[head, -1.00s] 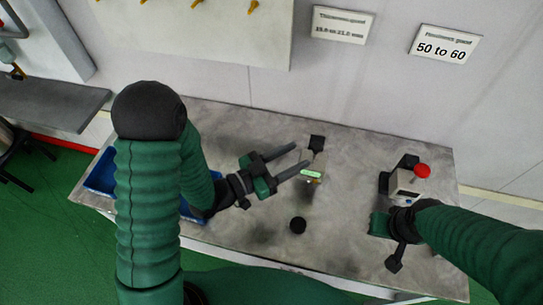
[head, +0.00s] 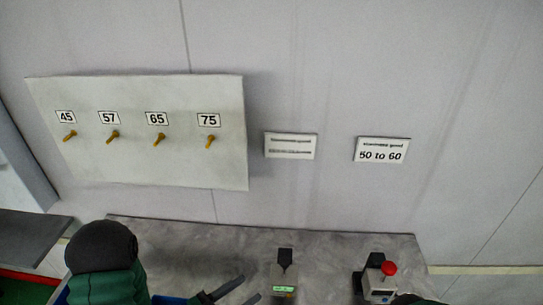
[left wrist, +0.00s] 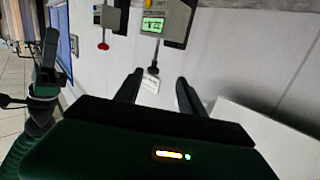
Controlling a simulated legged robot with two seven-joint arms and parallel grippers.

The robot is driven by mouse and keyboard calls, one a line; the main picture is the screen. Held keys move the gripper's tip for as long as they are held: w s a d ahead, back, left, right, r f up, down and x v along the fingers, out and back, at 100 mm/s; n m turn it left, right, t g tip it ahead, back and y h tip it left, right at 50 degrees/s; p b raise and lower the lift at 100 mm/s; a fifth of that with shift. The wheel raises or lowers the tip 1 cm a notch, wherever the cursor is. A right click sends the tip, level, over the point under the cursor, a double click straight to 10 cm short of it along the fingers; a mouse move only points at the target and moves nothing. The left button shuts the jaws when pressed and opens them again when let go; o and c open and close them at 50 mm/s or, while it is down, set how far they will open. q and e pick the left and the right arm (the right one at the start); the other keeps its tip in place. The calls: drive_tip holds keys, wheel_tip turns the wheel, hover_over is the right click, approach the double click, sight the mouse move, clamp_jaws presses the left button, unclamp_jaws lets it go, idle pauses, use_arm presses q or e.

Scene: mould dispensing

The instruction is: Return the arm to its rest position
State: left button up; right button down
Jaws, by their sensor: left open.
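My left gripper (head: 250,287) is open and empty at the bottom of the head view. Its two dark fingers show left of the small measuring device (head: 284,291) with a green screen, apart from it. Its fingers also show apart in the left wrist view (left wrist: 158,80), with nothing between them. My left arm's black joint and green sleeve (head: 108,280) stand at the lower left. In the left wrist view, my right arm's dark end (left wrist: 48,60) shows at the left; its jaws are unclear. The head view cuts it off.
The grey table (head: 180,245) runs along the bottom. A box with a red button (head: 380,285) stands at the right. Behind are a pale board (head: 135,165) with several yellow pegs and two wall signs, one a 50 to 60 sign (head: 381,150). A blue tray edge (head: 168,300) barely shows.

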use_arm(q)
drive_tip(key=w+a+f+n+g+y, duration=0.3)
drive_tip(key=a+f+n+g+y, duration=0.1)
drive_tip(key=a+y, duration=0.6)
drive_tip(key=s+r+n+g+y, duration=0.1)
drive_tip(key=s+r+n+g, duration=0.2)
drive_tip(key=s, duration=0.8)
drive_tip(key=n+g, duration=0.2)
drive_tip(key=shift+d+g+y, duration=0.25)
drive_tip(key=shift+g+y, duration=0.05)
drive_tip(key=shift+y, duration=0.1)
drive_tip(key=shift+w, duration=0.15)
drive_tip(key=shift+f, duration=0.1)
